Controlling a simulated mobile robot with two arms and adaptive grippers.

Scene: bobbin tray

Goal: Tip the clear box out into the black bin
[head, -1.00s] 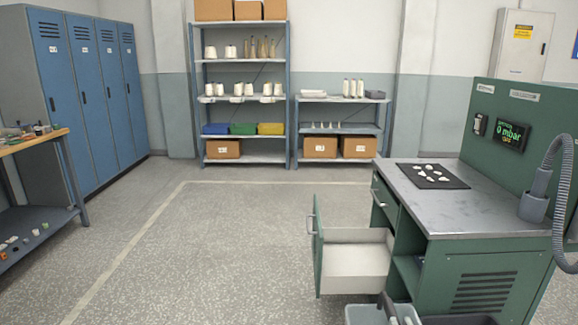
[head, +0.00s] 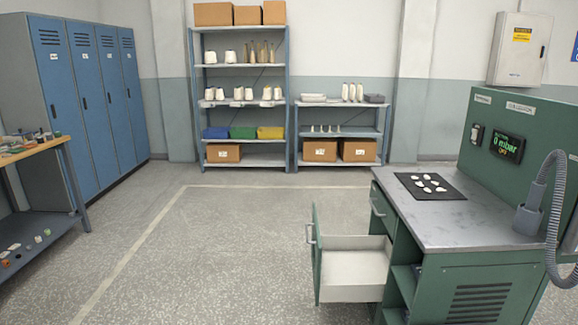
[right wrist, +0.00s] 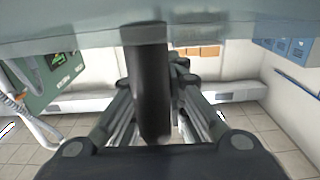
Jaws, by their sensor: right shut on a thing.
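In the right wrist view my right gripper (right wrist: 152,45) is shut on a wall of the clear box (right wrist: 235,24). The box shows as a pale grey-blue see-through band across the top of that view. A dark finger stands upright in front of it. The inside of the box and its contents cannot be made out. The box and the right gripper are not in the head view. The black bin and my left gripper are in neither view.
A green workbench (head: 470,285) stands at the right with its drawer (head: 355,270) pulled out. A black mat (head: 445,187) with several white pieces and a grey hose (head: 545,195) are on it. Shelves (head: 240,105) and blue lockers (head: 92,105) stand farther back. The middle floor is clear.

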